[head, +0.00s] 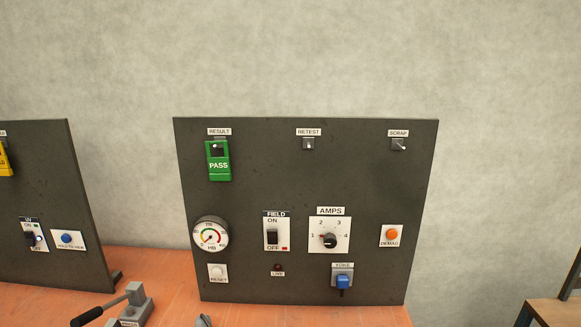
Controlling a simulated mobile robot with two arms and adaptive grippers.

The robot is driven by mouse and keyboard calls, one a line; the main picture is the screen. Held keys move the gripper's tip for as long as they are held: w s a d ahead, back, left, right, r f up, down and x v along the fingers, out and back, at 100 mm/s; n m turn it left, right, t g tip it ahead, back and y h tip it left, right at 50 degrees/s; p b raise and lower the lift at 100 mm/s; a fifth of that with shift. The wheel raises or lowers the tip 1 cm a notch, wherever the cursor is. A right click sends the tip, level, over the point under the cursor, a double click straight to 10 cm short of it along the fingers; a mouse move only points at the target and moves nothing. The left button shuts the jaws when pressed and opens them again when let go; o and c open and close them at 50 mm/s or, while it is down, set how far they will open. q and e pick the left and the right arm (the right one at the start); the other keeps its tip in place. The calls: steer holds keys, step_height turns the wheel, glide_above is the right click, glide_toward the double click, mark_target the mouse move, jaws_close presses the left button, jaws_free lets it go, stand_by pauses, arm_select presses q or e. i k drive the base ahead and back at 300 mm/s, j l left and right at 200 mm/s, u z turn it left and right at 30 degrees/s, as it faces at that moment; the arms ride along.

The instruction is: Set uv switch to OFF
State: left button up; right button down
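The UV switch (30,239) is on the dark panel (85,180) at the left edge of the head view. Its white plate has a UV label above, ON at the top and OFF at the bottom. The dark rocker is small and seen at an angle, with a pale bluish spot at its right; I cannot tell which way it is set. Neither of my grippers shows in the head view.
A blue push button (66,238) sits just right of the UV switch. A second dark panel (350,180) carries the FIELD switch (272,237), a gauge (210,236) and a knob (329,241). A grey black-handled device (136,303) stands on the orange bench (165,290).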

mark_target(30, 237)
steer(key=u, duration=1.6)
steer(key=i+j+z, duration=0.1)
steer(key=i+j, duration=0.15)
steer(key=i+j+z, duration=0.1)
steer(key=i+j, duration=0.45)
steer(key=j, duration=0.2)
steer(key=i+j+z, duration=0.25)
steer(key=i+j, duration=0.2)
steer(key=j, duration=0.3)
steer(key=i+j+z, duration=0.1)
steer(key=i+j, duration=0.15)
steer(key=j, duration=0.15)
